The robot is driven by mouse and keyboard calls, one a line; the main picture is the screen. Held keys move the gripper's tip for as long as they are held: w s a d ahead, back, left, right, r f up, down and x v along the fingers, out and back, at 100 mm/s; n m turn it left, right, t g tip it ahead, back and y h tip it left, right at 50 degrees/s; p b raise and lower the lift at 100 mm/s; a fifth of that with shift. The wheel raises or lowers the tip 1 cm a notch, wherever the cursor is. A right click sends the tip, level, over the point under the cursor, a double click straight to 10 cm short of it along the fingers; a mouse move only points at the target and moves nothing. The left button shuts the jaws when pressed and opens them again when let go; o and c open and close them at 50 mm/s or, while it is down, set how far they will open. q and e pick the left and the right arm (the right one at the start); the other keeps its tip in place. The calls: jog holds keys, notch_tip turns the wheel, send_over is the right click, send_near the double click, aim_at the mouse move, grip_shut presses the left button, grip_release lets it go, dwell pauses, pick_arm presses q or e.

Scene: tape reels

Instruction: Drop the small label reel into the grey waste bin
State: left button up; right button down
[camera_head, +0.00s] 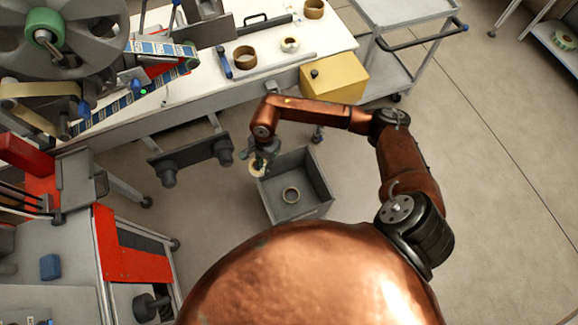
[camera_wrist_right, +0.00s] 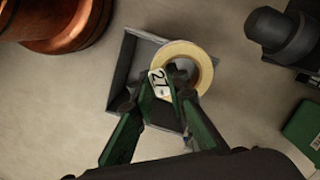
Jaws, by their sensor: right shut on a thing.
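My right gripper (camera_head: 259,157) is shut on a small cream label reel (camera_head: 257,169), at the left corner of the grey waste bin (camera_head: 318,172). In the right wrist view the reel (camera_wrist_right: 205,62) is a pale ring held by its near edge between the green fingers (camera_wrist_right: 164,88). A white piece marked 27 shows at the fingertips. Behind the reel, the bin (camera_wrist_right: 126,62) stands lower, and the reel overlaps its edge in that view. My left gripper is not in view.
A white worktable (camera_head: 210,88) stands behind with several tape rolls and a labelling machine on it. A yellow box (camera_head: 334,78) is at its right end. A grey cart (camera_head: 400,65) stands beyond. A dark bracket (camera_head: 190,160) is left of the bin. The floor at right is clear.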

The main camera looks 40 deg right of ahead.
pick_arm(q)
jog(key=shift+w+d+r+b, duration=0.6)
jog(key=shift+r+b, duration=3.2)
jog(key=shift+b, duration=2.15)
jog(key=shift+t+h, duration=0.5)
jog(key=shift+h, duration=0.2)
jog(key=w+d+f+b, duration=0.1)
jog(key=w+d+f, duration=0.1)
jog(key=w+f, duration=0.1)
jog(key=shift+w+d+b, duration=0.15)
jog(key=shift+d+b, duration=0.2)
jog(key=shift+b, duration=0.05)
pick_arm(e)
jog(key=s+d+f+m, duration=0.1)
jog(key=d+f+m, duration=0.2)
jog(key=f, duration=1.1)
jog(key=s+d+f+m+t, duration=0.1)
jog(key=d+f+m, duration=0.2)
jog(key=d+f, duration=0.7)
notch_tip(320, 180, down, 5)
jog(key=shift+f, duration=0.1)
jog(key=shift+a, duration=0.1)
jog(key=c, duration=1.8)
grip_release()
jog(key=r, duration=0.4)
jog(key=d+r, duration=0.1)
jog(key=r, duration=0.7)
jog(key=shift+s+d, duration=0.15)
jog(key=shift+d, duration=0.25)
